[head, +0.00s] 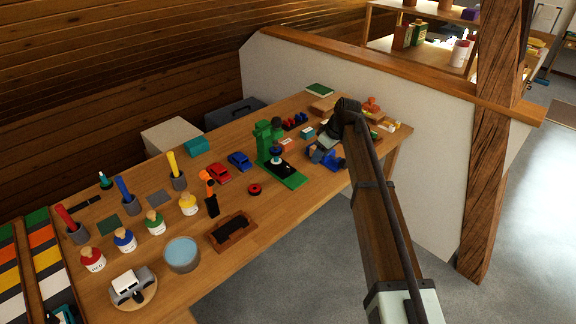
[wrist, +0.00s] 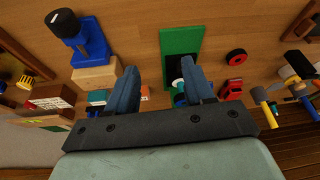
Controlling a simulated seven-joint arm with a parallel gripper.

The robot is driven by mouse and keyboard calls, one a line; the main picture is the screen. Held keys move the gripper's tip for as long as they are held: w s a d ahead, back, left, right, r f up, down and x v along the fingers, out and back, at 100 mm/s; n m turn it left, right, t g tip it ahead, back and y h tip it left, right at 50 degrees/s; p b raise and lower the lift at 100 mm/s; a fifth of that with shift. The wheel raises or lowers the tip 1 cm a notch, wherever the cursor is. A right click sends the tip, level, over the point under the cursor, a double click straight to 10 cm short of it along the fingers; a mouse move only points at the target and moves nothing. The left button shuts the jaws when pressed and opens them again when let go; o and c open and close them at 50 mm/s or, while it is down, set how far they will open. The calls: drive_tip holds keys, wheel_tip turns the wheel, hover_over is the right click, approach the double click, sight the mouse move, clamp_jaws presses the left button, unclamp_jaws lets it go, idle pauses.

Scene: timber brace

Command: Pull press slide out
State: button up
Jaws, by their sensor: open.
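The green press (head: 264,139) stands upright near the middle of the bench in the head view. Its flat green base extends toward the front edge, with a dark slide (head: 284,170) on it. In the wrist view the green base and dark slide (wrist: 183,42) show at top centre, partly covered by a fingertip. In the head view my gripper (head: 315,151) is above the bench to the right of the press. The press's upright part is mostly hidden in the wrist view.
A blue device (wrist: 82,38) and a wooden block (wrist: 97,75) are close to the left finger in the wrist view. A red ring (head: 254,189) lies left of the base. Red (head: 219,172) and blue (head: 240,161) cars stand further left. A low partition is behind the bench.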

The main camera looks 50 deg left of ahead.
sight(286, 166)
drive_tip(key=s+a+r+n, duration=0.2)
drive_tip(key=s+a+r, duration=0.2)
drive_tip(key=a, duration=0.3)
drive_tip(key=x, duration=1.3)
drive_tip(key=shift+s+d+f, duration=0.1)
drive_tip(key=shift+s+f, duration=0.05)
drive_tip(key=shift+f, duration=0.3)
drive_tip(key=shift+c, duration=0.5)
clamp_jaws()
